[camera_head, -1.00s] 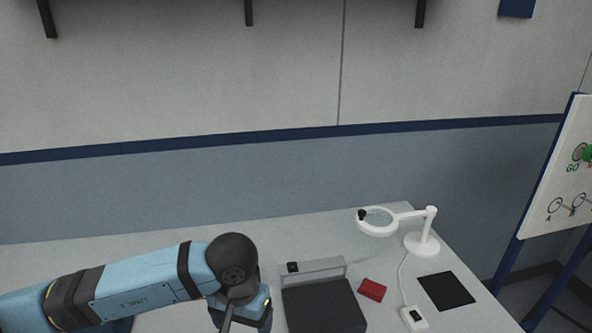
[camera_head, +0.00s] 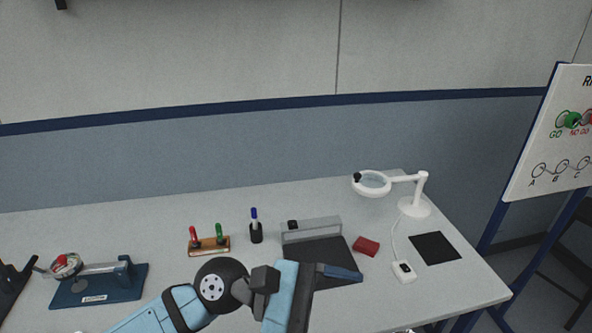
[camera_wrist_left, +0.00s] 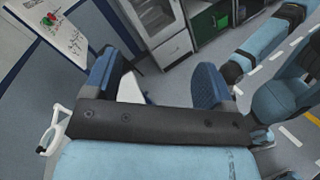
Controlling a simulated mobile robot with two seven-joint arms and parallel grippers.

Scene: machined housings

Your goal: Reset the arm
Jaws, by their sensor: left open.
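My left arm (camera_head: 150,316) comes in from the lower left of the head view, bent at a black joint above the table's front. My left gripper (camera_head: 338,273) points to the right, in front of the black pad with the grey block. In the left wrist view its two blue fingers (camera_wrist_left: 155,78) stand wide apart with nothing held between them. Blue arm links that look like mine show at the right of that view. My right gripper is not in view.
The table (camera_head: 110,225) bears a blue fixture (camera_head: 100,288), a wooden holder with red and green handles (camera_head: 209,246), a marker cup (camera_head: 256,233), a red block (camera_head: 366,246), a magnifier lamp (camera_head: 415,207) and a black mat (camera_head: 435,248). A whiteboard (camera_head: 550,140) stands at right.

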